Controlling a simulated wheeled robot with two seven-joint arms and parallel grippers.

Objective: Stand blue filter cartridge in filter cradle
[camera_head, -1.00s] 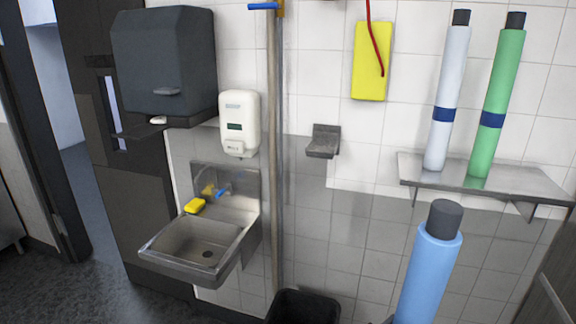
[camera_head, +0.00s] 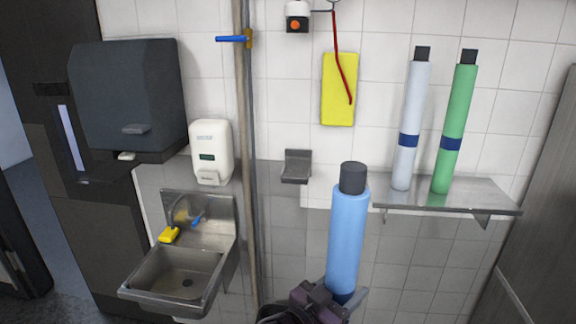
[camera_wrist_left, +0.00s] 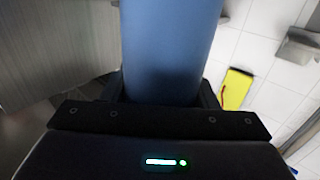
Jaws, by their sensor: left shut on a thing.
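The blue filter cartridge (camera_head: 346,235) is a long light-blue cylinder with a dark grey cap. It is held nearly upright, in front of the wall. My left gripper (camera_head: 337,299) is shut on its lower part. In the left wrist view the blue cylinder (camera_wrist_left: 170,50) fills the space between the fingers (camera_wrist_left: 165,97); its ends are out of that view. A small grey metal bracket (camera_head: 296,167) on the wall, up and left of the cartridge, may be the filter cradle; I cannot tell for sure. My right gripper is not in view.
A steel shelf (camera_head: 450,197) at right bears a white cartridge (camera_head: 411,120) and a green cartridge (camera_head: 456,125). At left are a sink (camera_head: 180,276), a soap dispenser (camera_head: 211,152), a dark towel dispenser (camera_head: 128,97) and a vertical pipe (camera_head: 246,180). A yellow panel (camera_head: 339,90) hangs above the bracket.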

